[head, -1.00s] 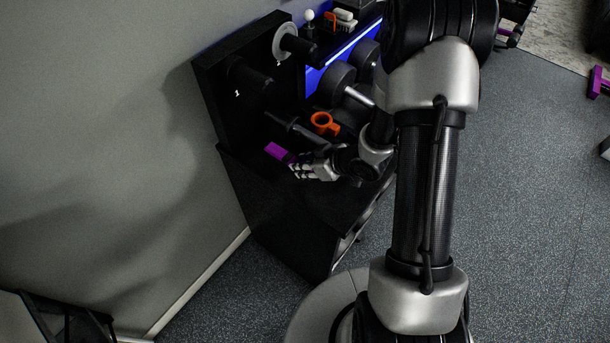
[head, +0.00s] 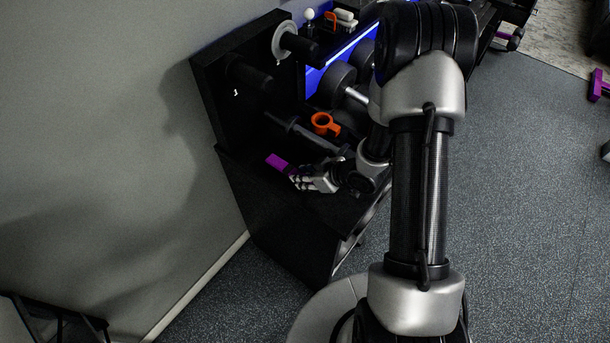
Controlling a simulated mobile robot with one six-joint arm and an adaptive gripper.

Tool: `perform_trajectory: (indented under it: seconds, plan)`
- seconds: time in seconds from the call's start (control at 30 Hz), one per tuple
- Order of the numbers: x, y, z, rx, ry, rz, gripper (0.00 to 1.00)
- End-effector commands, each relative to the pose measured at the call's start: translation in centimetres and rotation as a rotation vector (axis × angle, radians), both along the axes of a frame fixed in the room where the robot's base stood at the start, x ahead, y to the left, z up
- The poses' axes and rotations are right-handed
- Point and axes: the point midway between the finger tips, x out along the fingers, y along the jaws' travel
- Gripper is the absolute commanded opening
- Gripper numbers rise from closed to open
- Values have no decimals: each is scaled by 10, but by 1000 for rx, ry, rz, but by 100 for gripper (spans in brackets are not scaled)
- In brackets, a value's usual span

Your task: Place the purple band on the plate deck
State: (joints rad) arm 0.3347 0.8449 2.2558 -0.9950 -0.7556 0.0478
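The purple band (head: 277,163) looks like a small flat purple block at the fingertips of my gripper (head: 294,175). My gripper appears shut on it, with the band sticking out to the upper left; the finger contact is small and partly hidden. The plate deck looks to be the black top (head: 325,208) of the dark stand under the pegs. The band is over the left part of this top, close to the back panel. I cannot tell whether it touches the surface.
A black back panel (head: 222,110) with pegs and a white disc (head: 284,42) rises behind. An orange ring-shaped piece (head: 323,124) lies beyond my gripper, near dumbbells (head: 340,84). The wall is at the left. Another purple object (head: 597,86) is far right.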

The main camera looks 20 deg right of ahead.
Motion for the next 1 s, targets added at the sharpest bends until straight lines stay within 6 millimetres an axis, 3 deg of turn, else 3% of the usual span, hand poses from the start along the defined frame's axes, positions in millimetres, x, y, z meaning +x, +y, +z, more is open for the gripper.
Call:
perform_trajectory:
  seconds: [0.07, 0.1, 0.37, 0.73, 0.87, 1.0]
  plan:
    - [0, 0, 0, 1, -1, 0, 0]
    - [0, 0, 0, 1, -1, 0, 29]
    - [0, 0, 1, -1, 0, 1, 46]
    - [0, 0, 5, 0, -1, 1, 46]
    - [-1, -2, 20, -1, -2, -1, 46]
    - [-19, -16, 41, -1, -2, -6, 46]
